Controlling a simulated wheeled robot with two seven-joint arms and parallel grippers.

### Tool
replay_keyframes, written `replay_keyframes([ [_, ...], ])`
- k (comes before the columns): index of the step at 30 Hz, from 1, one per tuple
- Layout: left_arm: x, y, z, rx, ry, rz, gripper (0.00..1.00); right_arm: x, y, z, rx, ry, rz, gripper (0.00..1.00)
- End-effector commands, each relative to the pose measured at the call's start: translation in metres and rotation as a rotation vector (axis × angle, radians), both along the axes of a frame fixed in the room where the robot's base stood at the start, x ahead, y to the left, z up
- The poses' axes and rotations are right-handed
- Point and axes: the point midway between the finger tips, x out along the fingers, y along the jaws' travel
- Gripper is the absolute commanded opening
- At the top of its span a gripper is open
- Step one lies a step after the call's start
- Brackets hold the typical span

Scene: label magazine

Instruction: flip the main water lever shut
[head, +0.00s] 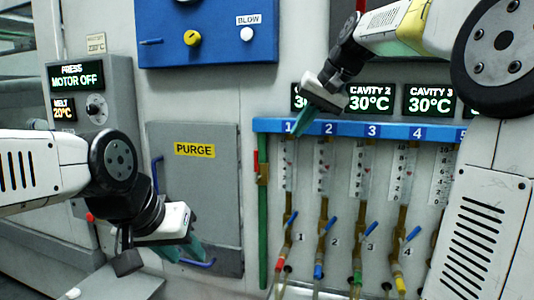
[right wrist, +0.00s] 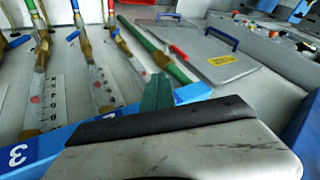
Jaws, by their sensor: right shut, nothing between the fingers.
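The main water lever seems to be the red lever (head: 256,162) on a brass valve (head: 263,176) in the green pipe (head: 263,225), left of the flow tubes. It points up, roughly along the pipe. In the right wrist view the red lever (right wrist: 179,52) lies beyond my fingertips. My right gripper (head: 293,130) is shut and empty, in front of the blue manifold's left end, above and right of the lever, seemingly apart from it. It also shows in the right wrist view (right wrist: 157,92). My left gripper (head: 188,252) is low before the purge door; its finger gap is unclear.
The blue manifold (head: 345,131) carries numbered flow tubes with blue-handled valves (head: 331,222) below. The grey purge door (head: 205,190) has blue handles. A motor panel (head: 92,95) stands left, a blue blow panel (head: 207,45) above. Bare wall lies between the door and blow panel.

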Motion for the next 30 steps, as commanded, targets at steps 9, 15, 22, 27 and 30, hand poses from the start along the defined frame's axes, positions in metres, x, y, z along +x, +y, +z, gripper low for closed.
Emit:
replay_keyframes([
  [9, 0.000, 0.000, 0.000, 0.000, 0.000, 0.000, 0.36, 0.013, 0.014, -0.026, -0.001, 0.004, 0.001, 0.00],
  [15, 0.000, 0.000, 0.000, 0.000, 0.000, 0.000, 0.36, 0.032, 0.033, -0.062, -0.001, 0.003, 0.003, 0.00],
  [22, 0.000, 0.000, 0.000, 0.000, 0.000, 0.000, 0.36, 0.045, 0.061, -0.080, 0.000, -0.001, 0.005, 0.00],
  [27, 0.000, 0.000, 0.000, 0.000, 0.000, 0.000, 0.36, 0.047, 0.077, -0.080, -0.001, -0.001, 0.002, 0.00],
  [30, 0.000, 0.000, 0.000, 0.000, 0.000, 0.000, 0.36, 0.047, 0.081, -0.080, -0.001, 0.000, 0.000, 0.00],
])
